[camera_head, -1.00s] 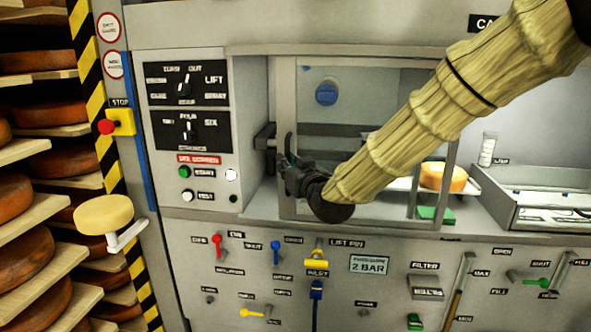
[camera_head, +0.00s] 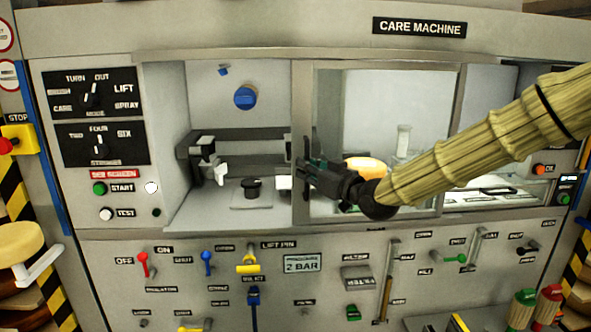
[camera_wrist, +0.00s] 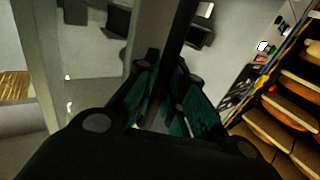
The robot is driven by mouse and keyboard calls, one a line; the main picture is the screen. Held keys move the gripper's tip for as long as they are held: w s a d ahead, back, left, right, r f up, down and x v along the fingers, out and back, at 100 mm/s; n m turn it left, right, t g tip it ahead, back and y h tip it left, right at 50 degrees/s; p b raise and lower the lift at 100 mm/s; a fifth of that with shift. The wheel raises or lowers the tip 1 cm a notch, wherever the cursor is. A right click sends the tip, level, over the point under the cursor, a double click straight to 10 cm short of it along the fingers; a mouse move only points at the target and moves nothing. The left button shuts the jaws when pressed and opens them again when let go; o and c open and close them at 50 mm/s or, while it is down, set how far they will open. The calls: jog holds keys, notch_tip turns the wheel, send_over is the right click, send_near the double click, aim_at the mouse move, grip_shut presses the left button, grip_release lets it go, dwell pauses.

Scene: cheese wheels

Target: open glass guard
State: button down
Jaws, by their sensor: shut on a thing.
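The glass guard (camera_head: 303,105) is a grey-framed clear panel on the front of the care machine. It stands over the right part of the machine's bay, and the left part of the bay is uncovered. My gripper (camera_head: 306,168) is at the guard's left upright, its arm reaching in from the right. In the wrist view my gripper (camera_wrist: 163,88) is shut on a dark upright bar (camera_wrist: 181,35), which runs between the fingers. My gripper and arm hide the lower middle of the guard. The exact grip on the bar is partly hidden.
Inside the uncovered bay are a black clamp (camera_head: 203,150), a blue knob (camera_head: 245,97) and a small dark turntable (camera_head: 252,187). A cheese wheel (camera_head: 366,167) shows behind the glass. Below are levers, including a red one (camera_head: 143,262). Cheese shelves (camera_wrist: 285,120) stand beside the machine.

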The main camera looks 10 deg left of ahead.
jog(key=shift+d, duration=0.3)
jog(key=c, duration=1.5)
grip_release()
jog(key=v, duration=1.2)
